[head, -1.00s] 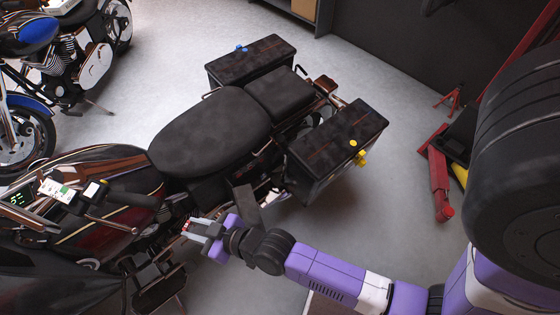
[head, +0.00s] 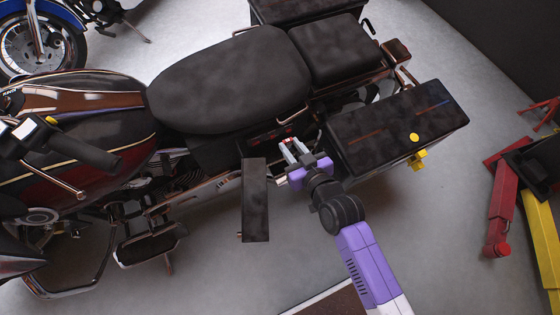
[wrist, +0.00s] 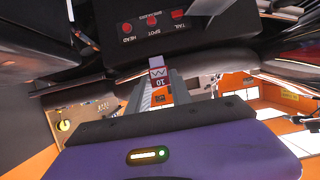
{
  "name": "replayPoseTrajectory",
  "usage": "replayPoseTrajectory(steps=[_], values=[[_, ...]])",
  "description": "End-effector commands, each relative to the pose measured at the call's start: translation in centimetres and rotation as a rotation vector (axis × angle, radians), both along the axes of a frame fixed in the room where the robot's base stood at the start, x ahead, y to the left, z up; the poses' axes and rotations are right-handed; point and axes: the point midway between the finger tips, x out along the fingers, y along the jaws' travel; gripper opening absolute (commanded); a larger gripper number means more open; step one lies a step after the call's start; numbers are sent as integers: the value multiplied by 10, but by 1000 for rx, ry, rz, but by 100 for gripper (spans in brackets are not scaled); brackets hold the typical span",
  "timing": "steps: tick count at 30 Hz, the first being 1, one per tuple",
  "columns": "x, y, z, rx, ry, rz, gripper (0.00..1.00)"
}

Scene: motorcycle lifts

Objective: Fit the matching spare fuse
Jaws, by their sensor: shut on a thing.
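My gripper (head: 288,147) is shut on a small red fuse (wrist: 158,83) marked "10". The fuse also shows as a red speck between the fingertips in the head view. A black breaker panel (wrist: 145,40) with red buttons labelled HEAD, SPOT and TAIL lies just ahead of the fuse in the wrist view. In the head view this panel (head: 265,134) sits under the seat on the motorcycle's near side. The fuse appears close to the panel's lower edge; I cannot tell whether they touch. No fuse slot is clearly visible.
A black flap (head: 255,200) stands out just left of my gripper. A black saddlebag (head: 398,125) with a yellow knob is close on the right. The seat (head: 230,80) is above. Open floor lies in front; a red and yellow lift stand (head: 503,210) is at right.

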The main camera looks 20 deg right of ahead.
Motion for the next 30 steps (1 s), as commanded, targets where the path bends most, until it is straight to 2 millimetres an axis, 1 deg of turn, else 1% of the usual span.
replayPoseTrajectory(steps=[1,15,24,27,30], values=[[6,0,-25,-1,-6,1,0],[53,0,-124,-2,-39,2,0],[81,-1,-184,-7,-60,1,0],[89,-1,-198,-7,-66,1,0],[95,-1,-208,-9,-71,0,0]])
